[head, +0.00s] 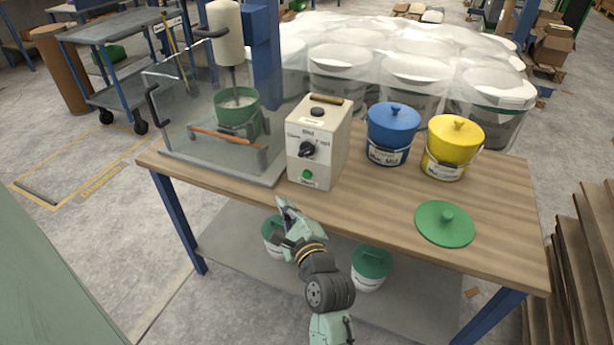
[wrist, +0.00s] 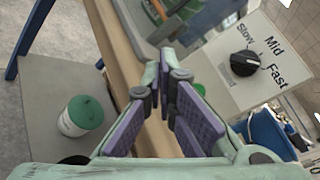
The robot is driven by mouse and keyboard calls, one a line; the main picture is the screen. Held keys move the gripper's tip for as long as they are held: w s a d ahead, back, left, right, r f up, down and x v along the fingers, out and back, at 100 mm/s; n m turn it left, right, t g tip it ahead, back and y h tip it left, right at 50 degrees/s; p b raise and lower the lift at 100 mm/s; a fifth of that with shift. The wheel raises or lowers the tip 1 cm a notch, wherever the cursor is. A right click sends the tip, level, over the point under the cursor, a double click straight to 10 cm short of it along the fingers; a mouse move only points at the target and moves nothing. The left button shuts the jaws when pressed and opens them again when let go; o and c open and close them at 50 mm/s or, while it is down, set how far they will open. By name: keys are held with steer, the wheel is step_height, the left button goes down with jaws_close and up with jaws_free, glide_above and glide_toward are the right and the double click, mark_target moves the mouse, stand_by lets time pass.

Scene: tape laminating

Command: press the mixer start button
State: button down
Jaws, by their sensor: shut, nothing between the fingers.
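The cream control box (head: 318,142) stands on the wooden table, with a black speed knob (head: 307,149) on its front and a green button (head: 307,174) below the knob. In the wrist view the knob (wrist: 244,63) shows clearly, and the green button (wrist: 200,89) is partly hidden behind a finger. My gripper (head: 283,203) is shut and empty, in front of the table edge, below and slightly left of the button and apart from it. Its closed fingers (wrist: 160,76) show in the wrist view. The mixer (head: 228,50) stands left of the box, over a green bucket (head: 237,112).
A clear guard (head: 178,115) surrounds the mixer. A blue bucket (head: 392,135), a yellow bucket (head: 452,148) and a green lid (head: 445,224) occupy the right side of the table (head: 375,205). White buckets with green lids (head: 371,268) stand on the lower shelf.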

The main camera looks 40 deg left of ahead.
mark_target(307, 175)
steer(key=w, duration=0.2)
steer(key=w+a+b, duration=0.1)
steer(key=w, duration=0.3)
steer(key=shift+w+a, duration=0.45)
steer(key=shift+w, duration=0.5)
stand_by(0.6)
steer(key=shift+w+a, duration=0.1)
steer(key=shift+w, duration=0.35)
